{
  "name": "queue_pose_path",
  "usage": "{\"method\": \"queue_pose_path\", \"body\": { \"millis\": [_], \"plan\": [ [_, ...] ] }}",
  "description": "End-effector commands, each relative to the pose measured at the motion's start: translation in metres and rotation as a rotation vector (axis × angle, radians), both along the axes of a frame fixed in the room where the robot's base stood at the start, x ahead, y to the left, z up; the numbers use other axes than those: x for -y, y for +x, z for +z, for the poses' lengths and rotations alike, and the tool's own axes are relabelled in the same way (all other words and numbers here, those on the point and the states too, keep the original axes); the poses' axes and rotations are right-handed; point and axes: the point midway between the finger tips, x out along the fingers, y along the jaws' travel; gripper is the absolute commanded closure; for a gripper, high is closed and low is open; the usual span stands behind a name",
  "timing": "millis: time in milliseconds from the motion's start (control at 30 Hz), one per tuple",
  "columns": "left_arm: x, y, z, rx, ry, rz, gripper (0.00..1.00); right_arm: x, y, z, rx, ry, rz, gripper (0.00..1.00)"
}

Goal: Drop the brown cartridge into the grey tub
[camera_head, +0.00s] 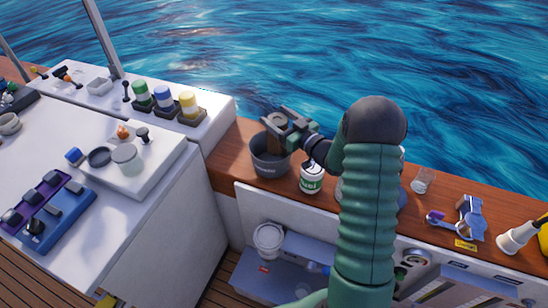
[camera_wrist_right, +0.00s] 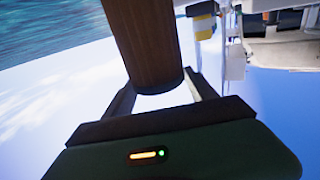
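The brown cartridge (camera_head: 275,138) is upright, with its lower end at the mouth of the grey tub (camera_head: 269,164). The tub stands on the wooden ledge. My right gripper (camera_head: 279,121) is above the tub, with its fingers on both sides of the cartridge, and looks shut on it. In the right wrist view the cartridge (camera_wrist_right: 148,45) is a brown cylinder between the fingers of the gripper (camera_wrist_right: 163,100). The inside of the tub is mostly hidden by the cartridge and gripper. My left gripper is not in view.
A white can with a green label (camera_head: 311,177) stands on the ledge right of the tub. Further right are a clear glass (camera_head: 423,181) and a blue-purple tool (camera_head: 470,217). A white console (camera_head: 160,225) is on the left. Water lies beyond the ledge.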

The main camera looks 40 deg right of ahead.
Motion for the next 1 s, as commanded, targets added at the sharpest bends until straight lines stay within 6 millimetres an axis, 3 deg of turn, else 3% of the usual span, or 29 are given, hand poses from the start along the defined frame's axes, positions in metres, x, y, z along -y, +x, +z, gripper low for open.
{"method": "queue_pose_path", "body": {
  "millis": [33, 133, 433, 533, 667, 1000],
  "plan": [
    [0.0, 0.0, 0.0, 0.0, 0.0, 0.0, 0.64, 0.0, 0.0, 0.0, 0.0, 0.0, 0.001, 0.26],
    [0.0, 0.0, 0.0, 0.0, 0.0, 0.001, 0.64, 0.001, 0.001, -0.001, -0.001, 0.001, 0.001, 0.14],
    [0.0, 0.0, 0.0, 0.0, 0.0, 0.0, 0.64, 0.003, -0.001, -0.002, -0.002, 0.003, -0.001, 0.14],
    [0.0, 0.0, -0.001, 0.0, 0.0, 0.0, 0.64, 0.003, -0.01, -0.002, -0.003, 0.003, -0.002, 0.14],
    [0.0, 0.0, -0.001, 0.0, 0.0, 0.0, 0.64, 0.003, -0.038, -0.002, -0.003, 0.003, -0.004, 0.14],
    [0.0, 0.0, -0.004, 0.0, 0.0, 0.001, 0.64, 0.003, -0.134, -0.003, -0.003, 0.002, -0.004, 0.14]
  ]
}}
